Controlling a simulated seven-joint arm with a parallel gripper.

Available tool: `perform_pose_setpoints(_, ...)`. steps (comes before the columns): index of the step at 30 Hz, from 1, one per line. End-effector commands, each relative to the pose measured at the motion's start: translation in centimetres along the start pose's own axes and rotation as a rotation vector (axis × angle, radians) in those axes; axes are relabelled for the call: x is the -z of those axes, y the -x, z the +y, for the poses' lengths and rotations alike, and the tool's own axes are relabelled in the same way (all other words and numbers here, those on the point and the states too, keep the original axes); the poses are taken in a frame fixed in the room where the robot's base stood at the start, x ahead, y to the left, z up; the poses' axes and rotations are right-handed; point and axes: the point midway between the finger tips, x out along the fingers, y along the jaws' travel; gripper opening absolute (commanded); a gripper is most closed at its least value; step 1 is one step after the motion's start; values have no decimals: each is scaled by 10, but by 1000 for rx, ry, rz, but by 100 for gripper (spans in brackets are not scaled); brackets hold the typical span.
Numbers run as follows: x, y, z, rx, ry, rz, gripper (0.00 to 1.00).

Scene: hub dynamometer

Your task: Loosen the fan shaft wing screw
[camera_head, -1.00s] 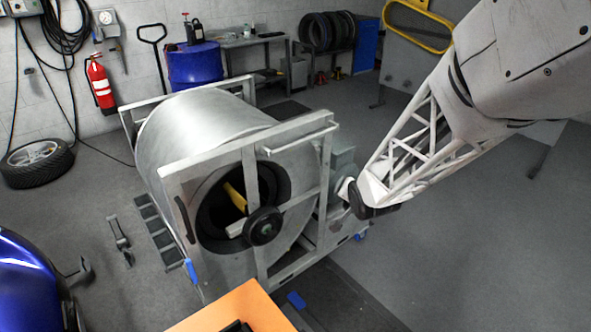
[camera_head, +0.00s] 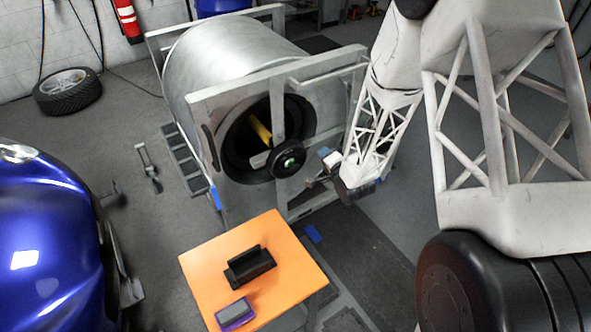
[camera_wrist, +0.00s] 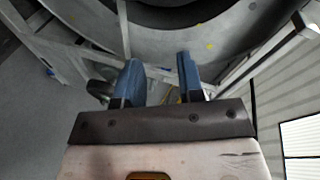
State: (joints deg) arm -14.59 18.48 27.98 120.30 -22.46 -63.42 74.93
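The dynamometer's large metal drum (camera_head: 235,55) sits in a pale frame (camera_head: 262,88). A round black hub (camera_head: 288,161) with a light centre is at the frame's front, with a yellow part (camera_head: 260,128) behind it in the dark opening. My gripper (camera_head: 318,168) is right of the hub, close to the frame's right side, apparently not touching it. In the wrist view its two blue fingers (camera_wrist: 157,65) stand apart, with no held object between them. Frame bars and the curved drum edge (camera_wrist: 175,18) lie beyond. I cannot pick out the wing screw in either view.
An orange table (camera_head: 205,262) with a black holder (camera_head: 250,265) and a grey-purple block (camera_head: 235,314) stands in front of the drum. A blue car (camera_head: 45,240) is at the left, a loose wheel (camera_head: 68,91) behind it. Open floor (camera_head: 400,215) lies right of the drum.

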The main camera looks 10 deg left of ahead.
Motion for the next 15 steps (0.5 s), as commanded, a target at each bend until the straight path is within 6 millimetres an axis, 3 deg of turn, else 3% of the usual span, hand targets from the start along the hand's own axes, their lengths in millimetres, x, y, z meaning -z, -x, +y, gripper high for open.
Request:
perform_pose_setpoints(9,-59,-21,44,167,-190,-70,35)
perform_pose_setpoints(15,-85,-24,62,243,-288,-107,35)
